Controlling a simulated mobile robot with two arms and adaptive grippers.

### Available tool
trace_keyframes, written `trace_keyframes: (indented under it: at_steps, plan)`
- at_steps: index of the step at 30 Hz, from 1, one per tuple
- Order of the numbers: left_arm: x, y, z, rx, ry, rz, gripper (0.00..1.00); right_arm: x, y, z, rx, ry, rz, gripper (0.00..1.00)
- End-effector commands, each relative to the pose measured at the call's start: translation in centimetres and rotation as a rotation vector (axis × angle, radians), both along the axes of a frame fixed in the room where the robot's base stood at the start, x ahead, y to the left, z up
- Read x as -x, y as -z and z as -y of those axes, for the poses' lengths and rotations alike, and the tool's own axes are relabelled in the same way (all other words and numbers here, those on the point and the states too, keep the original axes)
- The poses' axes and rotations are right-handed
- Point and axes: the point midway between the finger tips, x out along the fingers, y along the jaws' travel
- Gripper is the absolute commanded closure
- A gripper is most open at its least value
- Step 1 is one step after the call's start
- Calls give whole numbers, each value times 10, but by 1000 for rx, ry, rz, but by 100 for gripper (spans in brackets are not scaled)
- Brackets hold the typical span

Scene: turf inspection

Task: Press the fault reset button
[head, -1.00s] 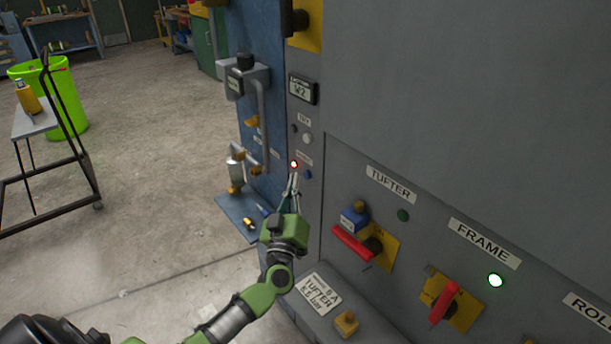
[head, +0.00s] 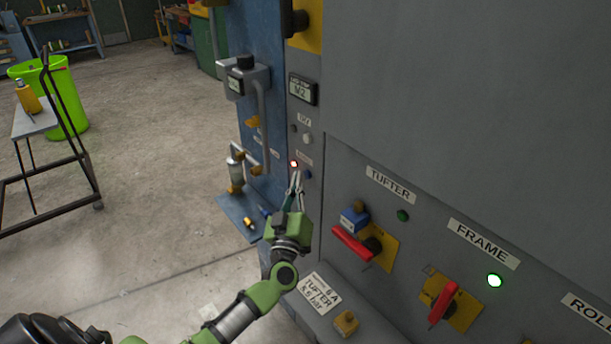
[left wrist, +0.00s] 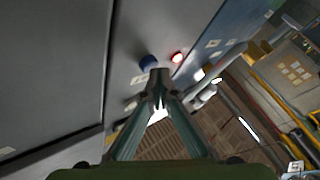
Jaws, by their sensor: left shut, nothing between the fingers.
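A small blue button (head: 308,174) sits on the narrow grey panel, just right of and below a lit red lamp (head: 294,164). The label (head: 304,158) above them is too small to read. My left gripper (head: 298,176) is shut and empty, its tips just left of the blue button. In the left wrist view the gripper tips (left wrist: 160,75) point at the panel, just beside and below the blue button (left wrist: 148,62); the red lamp (left wrist: 177,57) glows to its right. I cannot tell whether the tips touch the panel. My right gripper is not in view.
A display (head: 303,90) and a white button (head: 307,139) are higher on the panel. To the right are a red-handled switch (head: 353,244) under TUFTER and a lit green lamp (head: 495,281) under FRAME. A valve box (head: 245,77) and pipe stand left.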

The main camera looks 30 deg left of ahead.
Motion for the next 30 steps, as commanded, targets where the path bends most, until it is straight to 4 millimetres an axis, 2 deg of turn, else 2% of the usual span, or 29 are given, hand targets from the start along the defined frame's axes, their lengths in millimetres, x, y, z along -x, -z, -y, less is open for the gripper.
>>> trace_keyframes:
  at_steps: [19, 30]
  plan:
    - [-8, -1, 3, -1, 0, 1, 100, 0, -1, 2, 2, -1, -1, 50]
    - [-5, -1, 2, 0, 1, 0, 100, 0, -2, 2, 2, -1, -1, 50]
